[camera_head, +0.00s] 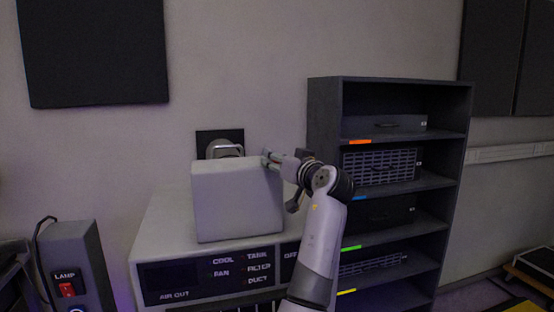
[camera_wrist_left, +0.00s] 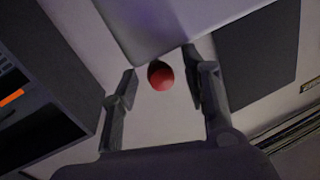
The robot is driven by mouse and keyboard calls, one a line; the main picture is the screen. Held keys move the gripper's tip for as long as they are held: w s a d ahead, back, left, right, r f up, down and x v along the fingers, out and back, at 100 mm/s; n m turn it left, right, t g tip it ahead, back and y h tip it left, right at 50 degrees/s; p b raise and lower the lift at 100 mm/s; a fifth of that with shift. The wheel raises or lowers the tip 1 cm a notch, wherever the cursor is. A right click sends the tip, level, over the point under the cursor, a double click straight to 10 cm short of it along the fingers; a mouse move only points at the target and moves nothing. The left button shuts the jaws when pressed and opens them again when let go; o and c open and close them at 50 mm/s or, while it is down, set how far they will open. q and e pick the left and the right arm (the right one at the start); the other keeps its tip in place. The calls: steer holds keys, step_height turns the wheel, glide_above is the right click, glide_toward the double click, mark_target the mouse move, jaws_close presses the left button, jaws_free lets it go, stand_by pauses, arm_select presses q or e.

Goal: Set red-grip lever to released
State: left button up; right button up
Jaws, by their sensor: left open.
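The fingers are open, and I cannot tell whether either touches the grip. The lever's shaft and its setting cannot be made out. In the head view, my left gripper (camera_head: 268,158) is at the upper right edge of a pale grey box (camera_head: 237,203). The red grip does not show there. My right gripper is not in view.
The grey box stands on a labelled cabinet (camera_head: 165,240). A dark shelf unit (camera_head: 323,125) with several boxes stands close to the right of my arm. A lamp switch box (camera_head: 85,262) is at lower left. A dark wall plate (camera_head: 205,138) is behind the grey box.

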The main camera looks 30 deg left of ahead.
arm_select(q)
steer(key=shift+d, duration=0.1)
steer(key=shift+c, duration=0.2)
jaws_close()
stand_by(0.5)
